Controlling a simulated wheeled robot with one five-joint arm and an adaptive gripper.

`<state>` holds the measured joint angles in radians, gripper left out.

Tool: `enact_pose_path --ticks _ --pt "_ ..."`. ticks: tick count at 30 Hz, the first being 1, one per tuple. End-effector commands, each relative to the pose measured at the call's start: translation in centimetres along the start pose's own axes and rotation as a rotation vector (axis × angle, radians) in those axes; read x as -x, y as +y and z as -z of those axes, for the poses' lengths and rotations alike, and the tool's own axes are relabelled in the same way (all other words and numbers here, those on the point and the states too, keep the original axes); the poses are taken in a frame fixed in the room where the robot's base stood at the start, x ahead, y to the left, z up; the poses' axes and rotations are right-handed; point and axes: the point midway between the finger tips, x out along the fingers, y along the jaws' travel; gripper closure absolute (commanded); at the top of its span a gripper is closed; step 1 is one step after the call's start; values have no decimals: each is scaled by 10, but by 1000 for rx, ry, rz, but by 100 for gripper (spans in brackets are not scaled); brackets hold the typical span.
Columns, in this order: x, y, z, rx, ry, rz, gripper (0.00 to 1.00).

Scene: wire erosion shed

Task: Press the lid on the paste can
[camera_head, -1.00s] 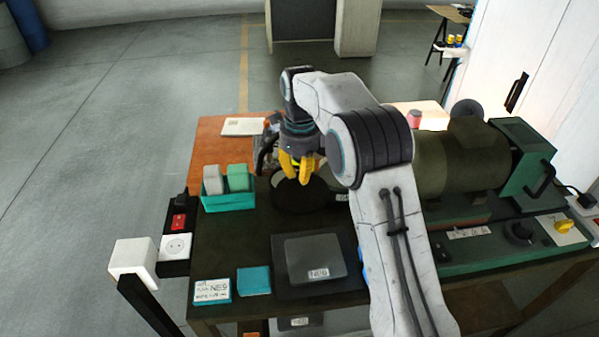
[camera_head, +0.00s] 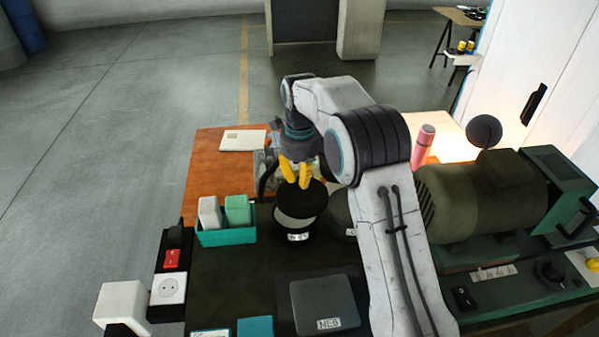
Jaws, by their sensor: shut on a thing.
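My gripper (camera_head: 296,178) has yellow fingers pointing down, close together. It is shut on the black round lid (camera_head: 312,196), at the lid's far left part. The paste can (camera_head: 297,223) is dark with a pale band and a small white tag low on its front. It stands upright on the dark bench top, directly below the lid in this view. The fingertips hide part of the lid. I cannot tell whether the lid touches the can's rim or is level on it.
A second dark round thing (camera_head: 340,213) stands right of the can, partly behind my arm. A teal tray (camera_head: 227,238) with two blocks is on the left. A grey box (camera_head: 323,303) lies in front. A large green motor (camera_head: 480,200) fills the right side. A pink bottle (camera_head: 424,144) stands behind.

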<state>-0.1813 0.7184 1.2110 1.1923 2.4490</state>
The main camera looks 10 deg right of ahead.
Motion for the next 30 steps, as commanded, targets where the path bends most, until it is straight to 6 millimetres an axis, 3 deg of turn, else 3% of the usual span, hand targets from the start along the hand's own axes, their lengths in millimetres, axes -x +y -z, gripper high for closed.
enact_pose_path --ticks 15,30 --pt "-38 0 1 0 0 0 100" --pt "-45 0 1 0 -1 0 100"
